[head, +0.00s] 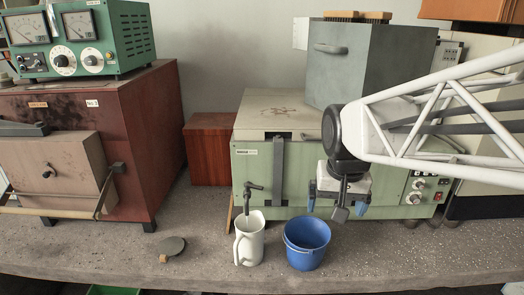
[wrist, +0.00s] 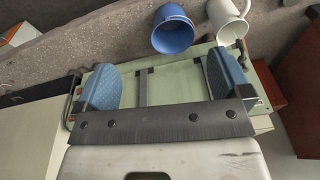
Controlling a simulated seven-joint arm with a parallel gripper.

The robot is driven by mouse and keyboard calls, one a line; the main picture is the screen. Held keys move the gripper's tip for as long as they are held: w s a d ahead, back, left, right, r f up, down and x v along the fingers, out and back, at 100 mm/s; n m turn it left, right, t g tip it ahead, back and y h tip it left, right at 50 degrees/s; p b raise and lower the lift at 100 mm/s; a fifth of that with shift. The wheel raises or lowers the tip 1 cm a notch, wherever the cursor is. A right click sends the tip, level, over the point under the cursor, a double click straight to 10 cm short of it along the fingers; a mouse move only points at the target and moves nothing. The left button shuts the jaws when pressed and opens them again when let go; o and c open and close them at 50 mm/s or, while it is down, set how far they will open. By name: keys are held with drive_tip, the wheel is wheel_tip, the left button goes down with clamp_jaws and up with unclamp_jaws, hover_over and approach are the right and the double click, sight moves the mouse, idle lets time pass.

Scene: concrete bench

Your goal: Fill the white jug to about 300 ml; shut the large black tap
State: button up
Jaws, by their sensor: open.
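The white jug (head: 249,243) stands upright on the bench with its handle to the left. The black tap (head: 250,192) on the green cabinet is directly above its mouth. I cannot tell the water level in the jug, or clearly whether water is running. My gripper (head: 337,204) is open and empty, up and to the right of the jug and tap, in front of the cabinet. In the wrist view its blue fingers stand wide apart (wrist: 158,84), with the jug (wrist: 229,25) beyond them at the top right.
A blue bucket (head: 306,244) stands just right of the jug, below my gripper. The green cabinet (head: 300,172) stands behind. Bench space is free between disc and jug and right of the bucket.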

drive_tip(key=w+a+f+m+g, duration=0.1)
drive_tip(key=w+a, duration=0.3)
drive_tip(key=w, duration=0.4)
drive_tip(key=w+a, duration=0.4)
drive_tip(key=w, duration=0.4)
drive_tip(key=m, duration=0.2)
hover_over(254, 185)
drive_tip(key=shift+g, duration=0.4)
wheel_tip(254, 185, down, 6)
drive_tip(key=shift+r, duration=0.15)
drive_tip(key=shift+s+f, duration=0.1)
drive_tip(key=shift+f, duration=3.8)
drive_tip(key=c, duration=0.9)
